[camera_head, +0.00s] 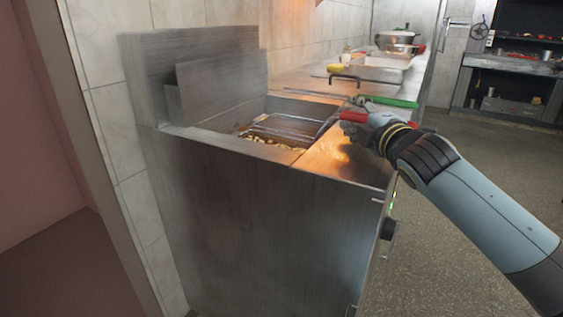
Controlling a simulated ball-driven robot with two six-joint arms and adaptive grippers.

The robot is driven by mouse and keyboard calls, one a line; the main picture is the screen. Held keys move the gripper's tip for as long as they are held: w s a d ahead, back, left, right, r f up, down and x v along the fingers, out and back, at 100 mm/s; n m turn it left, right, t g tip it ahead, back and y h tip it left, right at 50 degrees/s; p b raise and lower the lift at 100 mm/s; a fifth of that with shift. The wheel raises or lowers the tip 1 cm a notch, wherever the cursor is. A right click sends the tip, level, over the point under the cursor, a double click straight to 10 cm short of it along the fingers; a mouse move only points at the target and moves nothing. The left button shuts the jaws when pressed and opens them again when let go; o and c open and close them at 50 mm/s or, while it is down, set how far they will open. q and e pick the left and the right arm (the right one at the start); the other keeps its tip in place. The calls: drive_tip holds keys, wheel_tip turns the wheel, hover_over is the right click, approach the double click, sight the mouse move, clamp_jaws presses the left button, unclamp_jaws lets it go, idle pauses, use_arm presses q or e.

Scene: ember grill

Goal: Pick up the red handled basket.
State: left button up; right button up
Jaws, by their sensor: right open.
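The red-handled basket (282,127) sits low in the well of the steel fryer. Its red handle (353,116) sticks out over the fryer's right-hand top. My right gripper (350,128) is open, right at the red handle and just below it in the picture. The handle's far end passes behind my gripper and wrist, so I cannot tell whether the fingers touch it. My left gripper is out of view.
A green handle (390,101) lies just beyond the red one. A yellow-handled item (334,69), a sink (376,70) and a pot (397,40) are farther back along the counter. The fryer's tall back panel (215,78) stands at left. The floor at right is clear.

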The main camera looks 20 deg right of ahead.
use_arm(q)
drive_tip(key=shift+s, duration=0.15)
use_arm(e)
drive_tip(key=shift+c, duration=1.1)
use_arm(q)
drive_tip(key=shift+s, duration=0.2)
use_arm(e)
clamp_jaws()
drive_tip(key=shift+r, duration=0.15)
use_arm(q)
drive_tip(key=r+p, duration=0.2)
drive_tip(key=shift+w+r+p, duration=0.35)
use_arm(e)
wheel_tip(320, 180, up, 10)
drive_tip(key=shift+f, duration=0.1)
